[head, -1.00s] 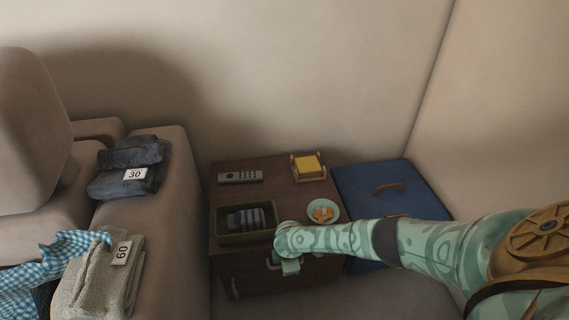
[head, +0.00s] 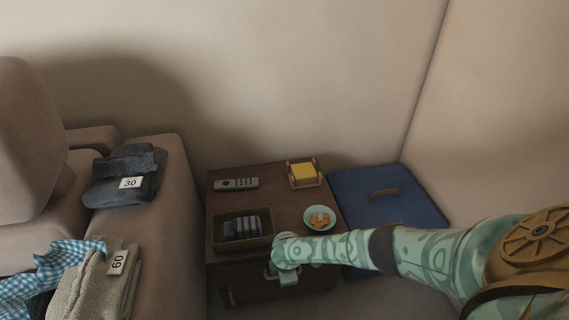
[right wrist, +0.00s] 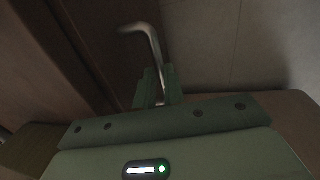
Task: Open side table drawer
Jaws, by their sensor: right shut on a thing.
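The brown side table (head: 282,208) stands against the wall in the head view. Its drawer front (head: 245,292) is below the top, partly covered by my right arm. My right gripper (head: 286,277) is at the drawer front. In the right wrist view, my right gripper's fingers (right wrist: 154,88) are shut on the bent metal drawer handle (right wrist: 150,42), whose free part sticks out beyond them. I cannot tell from these views whether the drawer is out of the table. My left gripper is not in view.
On the table top are a remote (head: 236,184), a yellow note holder (head: 304,173), a dark tray (head: 222,240) with striped cloth, and a small plate (head: 311,224) with food. A blue lidded box (head: 365,212) is at right. A sofa arm (head: 178,230) with folded clothes is at left.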

